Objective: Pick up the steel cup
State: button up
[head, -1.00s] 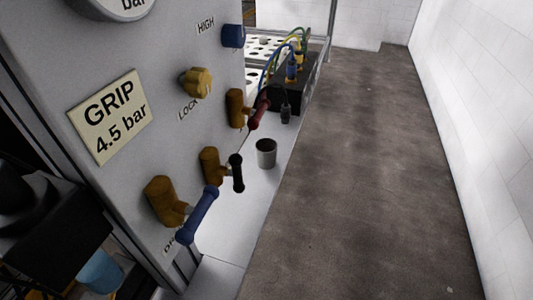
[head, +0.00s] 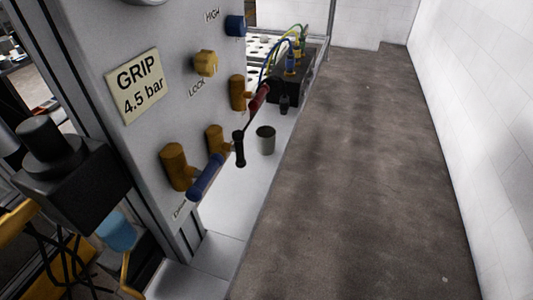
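The steel cup (head: 265,141) is a small grey cylinder, open at the top. It stands upright on the white ledge (head: 237,200) beyond the panel's valve handles, near the ledge's right edge. The black-handled valve lever (head: 239,149) hangs just left of the cup in the picture, apart from it. My gripper is not in view, so its state does not show.
A grey panel (head: 187,85) stands upright at left with brass valves, a red lever (head: 260,97) and a blue lever (head: 205,177). A black box with cables (head: 287,88) sits behind the cup. The brown floor (head: 350,180) at right is clear up to the white wall (head: 468,120).

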aim_at(265, 135)
jog(key=k+u, duration=0.25)
jog(key=u, duration=0.15)
jog(key=k+j+u, duration=0.1)
jog(key=u, duration=0.35)
jog(key=l+u, duration=0.25)
jog(key=u, duration=0.2)
jog(key=i+l+u, duration=0.1)
jog(key=l+u, duration=0.15)
jog(key=u, duration=0.25)
jog(key=l+u, duration=0.25)
jog(key=u, duration=0.2)
jog(key=l, duration=0.9)
jog(key=k+l, duration=0.15)
jog(key=l, duration=1.65)
